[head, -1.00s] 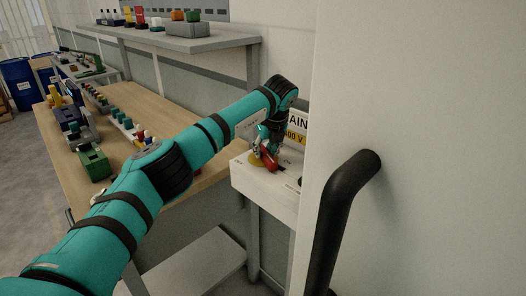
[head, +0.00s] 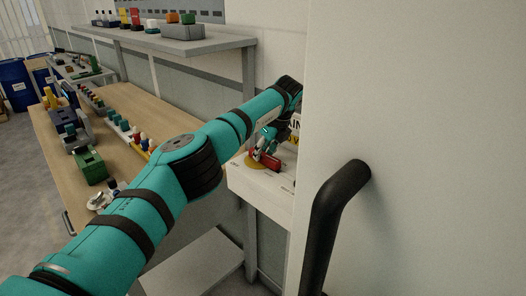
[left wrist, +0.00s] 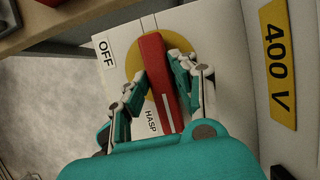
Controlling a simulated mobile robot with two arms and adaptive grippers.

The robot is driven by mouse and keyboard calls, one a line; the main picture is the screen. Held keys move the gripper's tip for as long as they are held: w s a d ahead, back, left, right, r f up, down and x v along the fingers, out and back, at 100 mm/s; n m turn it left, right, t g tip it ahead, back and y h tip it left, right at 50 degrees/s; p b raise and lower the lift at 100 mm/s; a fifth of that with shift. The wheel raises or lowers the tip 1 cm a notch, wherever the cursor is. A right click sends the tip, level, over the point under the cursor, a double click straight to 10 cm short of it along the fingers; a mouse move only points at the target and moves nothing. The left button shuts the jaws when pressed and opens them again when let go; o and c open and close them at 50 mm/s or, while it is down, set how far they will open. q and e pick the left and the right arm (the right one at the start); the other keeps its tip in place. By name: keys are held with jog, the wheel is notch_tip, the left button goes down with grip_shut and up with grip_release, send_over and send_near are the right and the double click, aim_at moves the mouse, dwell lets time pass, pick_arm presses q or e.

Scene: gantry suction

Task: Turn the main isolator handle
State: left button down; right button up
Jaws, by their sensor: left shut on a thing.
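The red isolator handle (head: 270,163) sits on a round yellow plate (head: 249,161) on top of a white box (head: 258,187). My left gripper (head: 262,151) is over the handle, at the end of the teal arm. In the left wrist view, the red handle (left wrist: 154,68) lies between the two fingers of my left gripper (left wrist: 155,88), which are shut on it. The yellow plate (left wrist: 137,62) shows around it. An OFF label (left wrist: 106,54) is beside the plate and a HASP label (left wrist: 151,121) is near the handle. My right gripper is not in view.
A yellow 400 V sign (left wrist: 277,62) is beside the box. A pale panel with a thick black bar handle (head: 333,215) fills the right. A wooden bench (head: 120,155) with several parts stands left, under a grey shelf (head: 170,40).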

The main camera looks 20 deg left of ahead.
pick_arm(q)
jog(key=shift+r, duration=0.15)
jog(key=c, duration=1.2)
grip_release()
jog(key=shift+o, duration=0.6)
jog(key=v, duration=1.1)
jog(key=shift+r, duration=0.4)
jog(key=shift+d, duration=0.15)
